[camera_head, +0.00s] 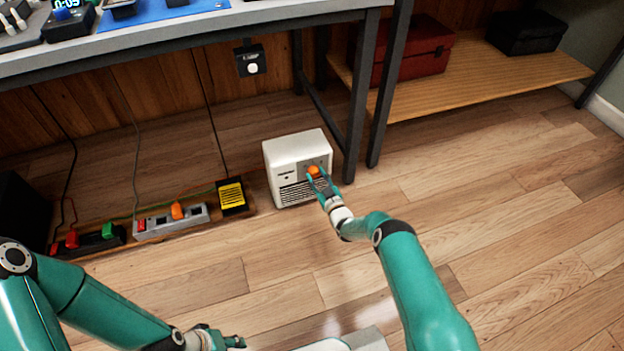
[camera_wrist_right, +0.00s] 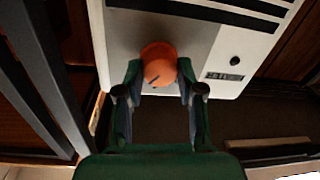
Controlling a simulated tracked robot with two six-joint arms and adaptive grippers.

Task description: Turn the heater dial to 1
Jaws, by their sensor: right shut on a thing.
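The white heater (camera_head: 283,160) stands on the wooden floor under the workbench, with dark vent slots on its front. Its orange dial (camera_head: 313,170) is on the front face and also shows in the right wrist view (camera_wrist_right: 158,64), with a dark mark on it. My right gripper (camera_head: 321,178) is at the heater's front, its two fingers on either side of the dial, shut on it. The numbers around the dial are too small or hidden to read. My left gripper (camera_head: 228,341) is low in the head view, away from the heater; its fingers are unclear.
A power strip (camera_head: 172,221) with coloured plugs and a black-yellow box (camera_head: 231,194) lie left of the heater. A table leg (camera_head: 357,100) stands close behind it on the right. A red toolbox (camera_head: 425,50) sits on a low wooden shelf (camera_head: 480,75). The floor at right is clear.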

